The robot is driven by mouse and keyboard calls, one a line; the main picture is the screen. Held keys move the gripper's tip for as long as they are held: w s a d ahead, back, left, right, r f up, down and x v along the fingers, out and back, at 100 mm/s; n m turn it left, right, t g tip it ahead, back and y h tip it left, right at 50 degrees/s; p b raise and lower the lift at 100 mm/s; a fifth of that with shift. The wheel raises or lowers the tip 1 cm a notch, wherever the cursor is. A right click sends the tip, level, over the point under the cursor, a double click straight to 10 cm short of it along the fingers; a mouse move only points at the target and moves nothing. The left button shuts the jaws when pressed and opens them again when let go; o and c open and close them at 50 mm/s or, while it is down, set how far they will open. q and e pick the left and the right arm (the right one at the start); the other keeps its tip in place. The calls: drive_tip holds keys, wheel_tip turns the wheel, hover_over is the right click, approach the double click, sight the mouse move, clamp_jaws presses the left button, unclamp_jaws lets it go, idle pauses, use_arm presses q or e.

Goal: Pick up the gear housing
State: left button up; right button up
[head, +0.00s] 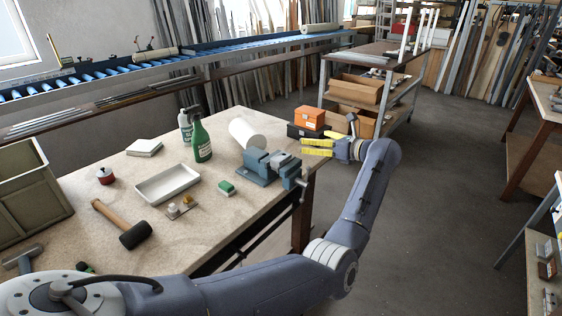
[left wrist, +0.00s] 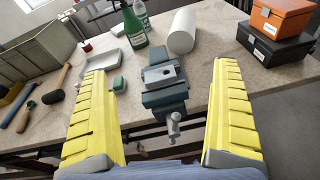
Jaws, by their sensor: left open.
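A grey-blue vise (head: 262,168) stands at the right edge of the workbench. It also shows in the left wrist view (left wrist: 166,98), with a lighter grey block (left wrist: 160,75) with a dark hole at its jaws. I cannot tell whether that block is the gear housing or part of the vise. A small brass-and-grey part (head: 182,208) lies near the bench's front edge; I cannot tell what it is. My left gripper (head: 303,146) is open, its yellow fingers wide apart, just right of the vise in the head view. Nothing is between its fingers. My right gripper is not in view.
Orange and black boxes (head: 309,118) sit at the bench's back right corner. A white tray (head: 167,184), a green block (head: 226,188) and a mallet (head: 134,235) lie left.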

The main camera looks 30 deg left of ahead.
sight(281, 160)
use_arm(q)
drive_tip(key=a+f+n, duration=0.1)
drive_tip(key=a+f, duration=0.2)
drive_tip(key=a, duration=0.2)
drive_tip(key=a+f+g+h, duration=0.1)
drive_tip(key=a+f, duration=0.3)
drive_tip(key=a, duration=0.1)
drive_tip(key=a+f+n+h, duration=0.1)
drive_tip(key=a+f, duration=0.2)
drive_tip(key=a, duration=0.2)
drive_tip(key=shift+w+f+n, duration=0.2)
drive_tip(key=shift+n, duration=0.1)
drive_tip(key=shift+c, duration=0.2)
drive_tip(key=c, duration=1.5)
drive_tip(key=shift+c, duration=0.5)
drive_tip(key=shift+r, duration=0.15)
